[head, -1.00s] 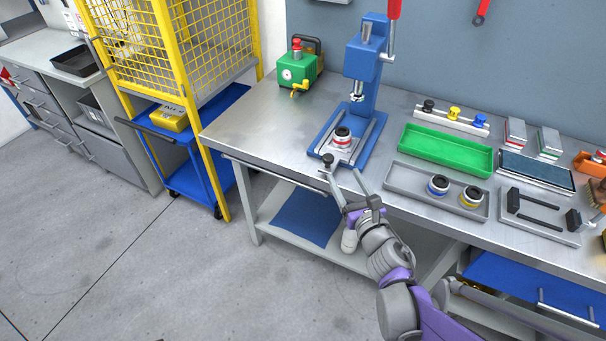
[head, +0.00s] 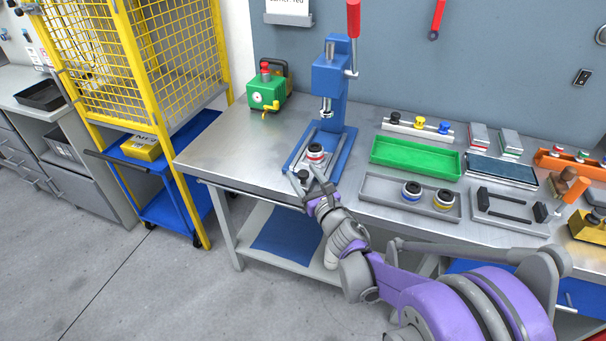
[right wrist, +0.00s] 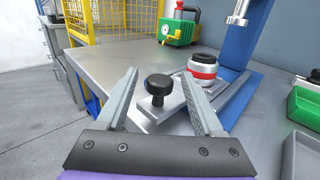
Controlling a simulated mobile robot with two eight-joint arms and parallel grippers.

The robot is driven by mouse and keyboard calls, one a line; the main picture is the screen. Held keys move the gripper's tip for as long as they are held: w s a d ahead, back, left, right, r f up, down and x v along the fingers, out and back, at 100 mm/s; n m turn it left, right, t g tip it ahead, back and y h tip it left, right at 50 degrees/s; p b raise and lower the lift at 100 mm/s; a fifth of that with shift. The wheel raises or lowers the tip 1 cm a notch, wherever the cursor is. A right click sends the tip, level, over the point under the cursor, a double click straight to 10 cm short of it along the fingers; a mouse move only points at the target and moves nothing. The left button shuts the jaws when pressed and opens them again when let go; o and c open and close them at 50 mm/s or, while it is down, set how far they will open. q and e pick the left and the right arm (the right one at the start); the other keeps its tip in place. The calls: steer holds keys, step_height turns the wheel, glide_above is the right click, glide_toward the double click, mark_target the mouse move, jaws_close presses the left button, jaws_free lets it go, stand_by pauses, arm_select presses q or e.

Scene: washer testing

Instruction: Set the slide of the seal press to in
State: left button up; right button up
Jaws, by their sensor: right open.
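The seal press (head: 330,78) is blue with a red-handled lever and stands on the metal bench. Its slide (right wrist: 150,112) is a pale metal plate with a black knob (right wrist: 158,84) at its front end. The slide sticks out toward the bench's front edge. A red-banded part with a black top (head: 315,152) sits on it, in front of the press ram (head: 326,108), not under it. My right gripper (right wrist: 160,74) is open, with a finger on each side of the knob and gaps to it. My left gripper is not in view.
A green pump-like unit (head: 266,91) stands at the back left of the bench. A green tray (head: 415,158) and a grey tray (head: 385,194) with two ringed parts lie to the right. The bench left of the press is clear.

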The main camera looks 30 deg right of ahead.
steer(key=shift+w, duration=0.3)
jaws_close()
stand_by(1.3)
